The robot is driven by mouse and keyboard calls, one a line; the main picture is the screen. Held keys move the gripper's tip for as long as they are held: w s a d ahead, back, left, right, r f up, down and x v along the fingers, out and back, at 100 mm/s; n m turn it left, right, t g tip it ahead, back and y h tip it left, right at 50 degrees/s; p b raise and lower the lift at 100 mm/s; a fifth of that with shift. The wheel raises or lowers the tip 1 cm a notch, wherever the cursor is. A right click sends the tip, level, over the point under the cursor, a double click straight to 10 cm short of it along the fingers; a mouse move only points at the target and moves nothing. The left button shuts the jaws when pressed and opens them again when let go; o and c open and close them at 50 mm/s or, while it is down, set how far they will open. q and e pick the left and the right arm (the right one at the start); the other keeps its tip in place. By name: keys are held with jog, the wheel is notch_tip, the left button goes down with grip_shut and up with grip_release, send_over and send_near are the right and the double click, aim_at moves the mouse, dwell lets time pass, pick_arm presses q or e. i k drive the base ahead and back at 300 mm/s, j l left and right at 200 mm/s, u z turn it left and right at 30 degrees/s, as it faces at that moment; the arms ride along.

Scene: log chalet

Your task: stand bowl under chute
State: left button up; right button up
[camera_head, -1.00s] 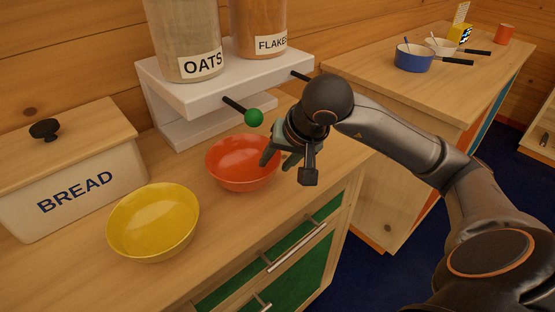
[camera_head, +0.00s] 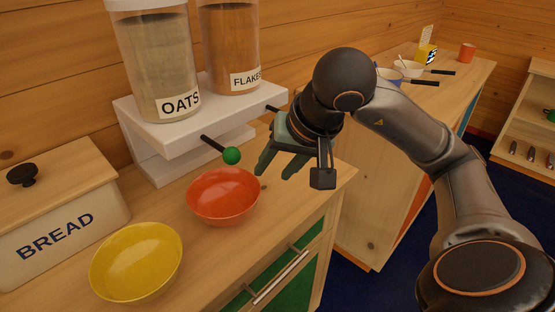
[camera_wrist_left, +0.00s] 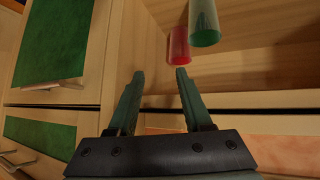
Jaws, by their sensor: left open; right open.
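The white dispenser (camera_head: 160,137) carries an OATS jar (camera_head: 158,70) and a FLAKES jar (camera_head: 230,50). A black lever with a green knob (camera_head: 232,156) sticks out of its front below the OATS jar; no chute opening can be made out. An orange-red bowl (camera_head: 222,198) stands upright on the counter in front of the dispenser, just below the knob. A yellow bowl (camera_head: 136,264) stands nearer, to its left. My right gripper (camera_head: 274,170) is open and empty, above and right of the orange-red bowl. My left gripper (camera_wrist_left: 157,76) shows only in the left wrist view, open and empty.
A BREAD box (camera_head: 60,215) stands at the left of the counter. Green drawer fronts lie below the counter edge. A second counter behind holds pans and an orange cup (camera_head: 467,53). The left wrist view shows a red cylinder (camera_wrist_left: 180,46) and a green cylinder (camera_wrist_left: 204,22).

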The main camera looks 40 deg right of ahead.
aim_at(224, 197)
jog(key=k, duration=1)
